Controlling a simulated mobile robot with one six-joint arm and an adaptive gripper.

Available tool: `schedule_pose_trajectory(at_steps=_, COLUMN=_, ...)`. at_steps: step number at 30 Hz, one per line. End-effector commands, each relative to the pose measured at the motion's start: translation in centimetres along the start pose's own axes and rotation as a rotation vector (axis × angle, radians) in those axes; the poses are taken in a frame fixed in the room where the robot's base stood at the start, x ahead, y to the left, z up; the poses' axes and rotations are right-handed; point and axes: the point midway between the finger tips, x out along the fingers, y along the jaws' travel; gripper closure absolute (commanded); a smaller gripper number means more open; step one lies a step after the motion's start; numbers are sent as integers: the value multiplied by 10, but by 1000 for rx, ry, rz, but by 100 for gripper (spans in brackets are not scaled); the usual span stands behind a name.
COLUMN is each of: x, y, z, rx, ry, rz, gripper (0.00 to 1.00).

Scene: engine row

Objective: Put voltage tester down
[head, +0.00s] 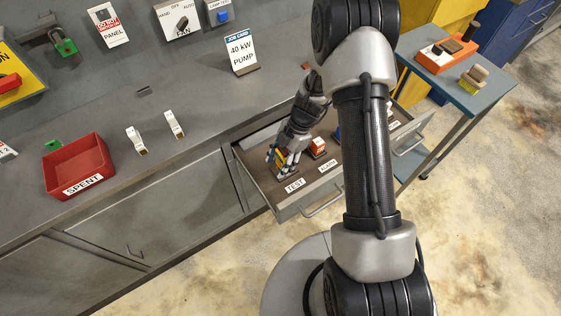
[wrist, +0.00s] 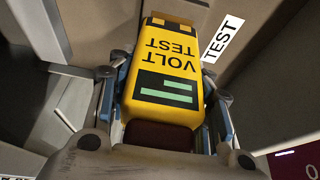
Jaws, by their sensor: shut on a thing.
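The voltage tester (wrist: 163,85) is a yellow block with a black "VOLT TEST" label and two green bars. My gripper (wrist: 165,75) is shut on it, one finger along each side, in the wrist view. In the head view my gripper (head: 284,160) is down in the open drawer (head: 262,186), in its left part, by the TEST label. The tester (head: 281,158) shows there only in part between the fingers. I cannot tell whether its underside touches the drawer floor. The TEST label (wrist: 222,38) is close beside the tester in the wrist view.
An orange-red item (head: 318,146) stands in the drawer to the right of my gripper. A red SPENT tray (head: 76,165) and two white tags stand on the grey bench (head: 190,95). A side table (head: 455,95) at the right holds an orange device (head: 447,54).

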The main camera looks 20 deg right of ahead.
Motion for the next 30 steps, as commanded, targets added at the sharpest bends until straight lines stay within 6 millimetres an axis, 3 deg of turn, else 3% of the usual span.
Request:
schedule_pose_trajectory(at_steps=6, x=4, y=0, z=1, rx=0, ry=0, rz=0, gripper=89)
schedule_pose_trajectory(at_steps=7, x=3, y=0, z=1, rx=0, ry=0, rz=-1, gripper=52)
schedule_pose_trajectory(at_steps=15, x=2, y=0, z=1, rx=0, ry=0, rz=-1, gripper=34)
schedule_pose_trajectory(at_steps=26, x=1, y=0, z=0, rx=0, ry=0, rz=-1, gripper=34)
schedule_pose_trajectory(at_steps=30, x=-13, y=1, z=0, rx=0, ry=-1, rz=2, gripper=34)
